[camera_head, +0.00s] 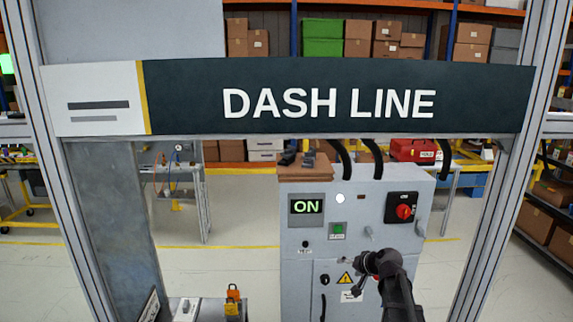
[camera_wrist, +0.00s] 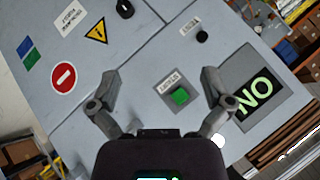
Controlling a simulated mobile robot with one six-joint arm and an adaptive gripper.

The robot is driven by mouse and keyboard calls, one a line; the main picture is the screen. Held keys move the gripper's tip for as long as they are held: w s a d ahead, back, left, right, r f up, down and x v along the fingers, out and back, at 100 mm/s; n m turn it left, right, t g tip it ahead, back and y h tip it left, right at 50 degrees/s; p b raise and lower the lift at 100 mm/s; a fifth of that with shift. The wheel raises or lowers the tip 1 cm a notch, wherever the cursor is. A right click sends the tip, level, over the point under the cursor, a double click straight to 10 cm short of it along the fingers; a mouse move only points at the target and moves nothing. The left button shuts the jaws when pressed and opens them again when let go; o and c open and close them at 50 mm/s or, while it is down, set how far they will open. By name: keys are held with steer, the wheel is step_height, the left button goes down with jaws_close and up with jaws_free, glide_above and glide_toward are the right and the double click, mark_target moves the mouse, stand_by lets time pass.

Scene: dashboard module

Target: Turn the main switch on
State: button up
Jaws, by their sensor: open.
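The main switch (camera_head: 403,212) is a red rotary knob on a black plate at the upper right of the grey cabinet (camera_head: 360,190). I cannot make out its exact handle angle, and it is not visible in the wrist view. A display (camera_head: 306,207) at the cabinet's upper left reads ON in lit green; it also shows, turned over, in the wrist view (camera_wrist: 252,95). My gripper (camera_head: 357,275) is open and empty, below and left of the switch, in front of the cabinet. In the wrist view my gripper (camera_wrist: 159,80) has its fingers apart, with a green button (camera_wrist: 180,96) between them.
A white lamp (camera_head: 340,198) glows on the cabinet. A warning triangle (camera_wrist: 97,31) and a red sign (camera_wrist: 63,77) mark the front. The DASH LINE sign (camera_head: 330,100) spans the frame above.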

steer(key=s+a+f+n+g+h, duration=0.1)
steer(key=s+f+g, duration=0.1)
steer(key=s, duration=0.6)
steer(key=s+a+f+n+g+h, duration=0.1)
steer(key=s+f+g+h, duration=0.1)
steer(key=s, duration=0.6)
steer(key=s+a+f+n+g+h, duration=0.1)
steer(key=s+g, duration=0.3)
steer(key=s, duration=0.4)
steer(key=shift+s+a+f+n+h, duration=0.2)
steer(key=shift+f+n+h, duration=0.2)
steer(key=shift+f+h, duration=0.35)
